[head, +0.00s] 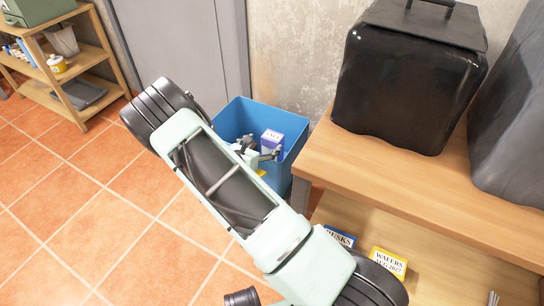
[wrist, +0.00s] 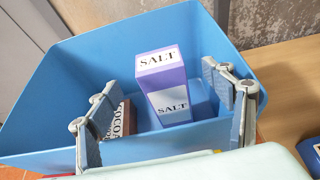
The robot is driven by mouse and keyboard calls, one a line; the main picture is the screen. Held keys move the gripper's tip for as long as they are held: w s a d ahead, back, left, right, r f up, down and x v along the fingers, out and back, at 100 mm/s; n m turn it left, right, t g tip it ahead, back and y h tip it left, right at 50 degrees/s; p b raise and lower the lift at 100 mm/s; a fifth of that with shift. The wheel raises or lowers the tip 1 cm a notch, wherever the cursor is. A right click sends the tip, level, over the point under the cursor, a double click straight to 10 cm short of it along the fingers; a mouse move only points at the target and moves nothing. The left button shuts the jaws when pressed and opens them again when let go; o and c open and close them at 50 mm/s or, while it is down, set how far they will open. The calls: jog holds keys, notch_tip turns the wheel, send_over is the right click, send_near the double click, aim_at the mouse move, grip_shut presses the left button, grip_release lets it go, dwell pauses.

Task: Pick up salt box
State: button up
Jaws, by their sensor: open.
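The salt box (wrist: 168,88) is a purple and white carton with SALT labels on its top and front. It stands upright inside a blue bin (wrist: 60,68), and its top also shows in the head view (head: 271,142). My gripper (wrist: 165,115) is open, with one finger on each side of the salt box and gaps between. In the head view, my gripper (head: 258,155) reaches over the blue bin (head: 284,118). The lower part of the box is partly hidden by the bin's near wall in the wrist view.
A brown COCOA box (wrist: 119,119) is in the bin, beside the left finger. A wooden shelf (head: 325,150) right of the bin carries a black covered thing (head: 405,85). RUSKS (head: 339,237) and WAFERS (head: 388,263) boxes lie lower. Another shelf (head: 85,85) stands far left.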

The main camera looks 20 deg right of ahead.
aim_at(271, 138)
jog(key=b+x, duration=0.2)
jog(key=x, duration=0.4)
jog(key=shift+w+a+r, duration=0.1)
jog(key=shift+c, duration=0.7)
jog(key=shift+r, duration=0.1)
grip_shut()
